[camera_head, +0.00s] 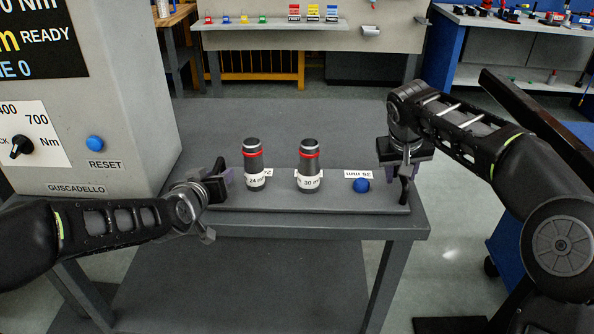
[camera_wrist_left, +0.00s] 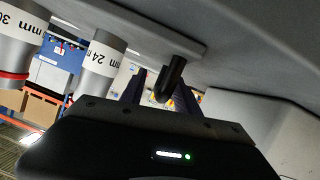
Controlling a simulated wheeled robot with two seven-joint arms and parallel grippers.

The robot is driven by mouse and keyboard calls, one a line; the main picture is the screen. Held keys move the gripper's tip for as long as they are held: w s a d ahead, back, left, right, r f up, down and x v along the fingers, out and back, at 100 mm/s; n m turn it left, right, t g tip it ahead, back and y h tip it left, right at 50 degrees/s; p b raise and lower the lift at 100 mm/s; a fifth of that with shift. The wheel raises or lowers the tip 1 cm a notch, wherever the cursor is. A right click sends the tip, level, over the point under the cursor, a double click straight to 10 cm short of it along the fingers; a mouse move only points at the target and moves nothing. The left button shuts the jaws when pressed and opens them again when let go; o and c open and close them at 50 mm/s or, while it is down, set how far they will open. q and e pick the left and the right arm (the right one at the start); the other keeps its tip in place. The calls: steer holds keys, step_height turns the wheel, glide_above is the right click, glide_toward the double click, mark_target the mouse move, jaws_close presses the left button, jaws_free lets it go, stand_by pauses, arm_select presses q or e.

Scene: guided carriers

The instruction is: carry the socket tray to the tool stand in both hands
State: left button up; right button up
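The socket tray (camera_head: 330,205) is a flat grey slab near the front edge of the grey table, with dark upright handles at its ends. It holds two dark sockets with red rings, the left one (camera_head: 253,165) and the middle one (camera_head: 309,166). A blue ball-like piece (camera_head: 361,186) sits by the right label. My left gripper (camera_head: 224,180) is at the left handle. In the left wrist view its fingers (camera_wrist_left: 160,92) stand apart, with the handle (camera_wrist_left: 174,74) between them. My right gripper (camera_head: 403,172) is at the right handle, its fingers seemingly apart; its grip is partly hidden.
A large grey machine (camera_head: 110,120) with a dial and a blue reset button stands close at the left, beside my left gripper. The table (camera_head: 290,120) is clear behind the tray. A bench (camera_head: 285,38) with small coloured items stands farther back, and blue shelving (camera_head: 520,45) is at the right.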

arm_select(q)
steer(key=shift+s, duration=0.1)
arm_select(e)
steer(key=shift+d, duration=0.1)
arm_select(q)
steer(key=shift+s+a+r, duration=0.15)
steer(key=shift+s+r, duration=0.15)
steer(key=shift+s, duration=0.25)
steer(key=v, duration=1)
steer(key=shift+s, duration=0.3)
arm_select(e)
steer(key=v, duration=1.2)
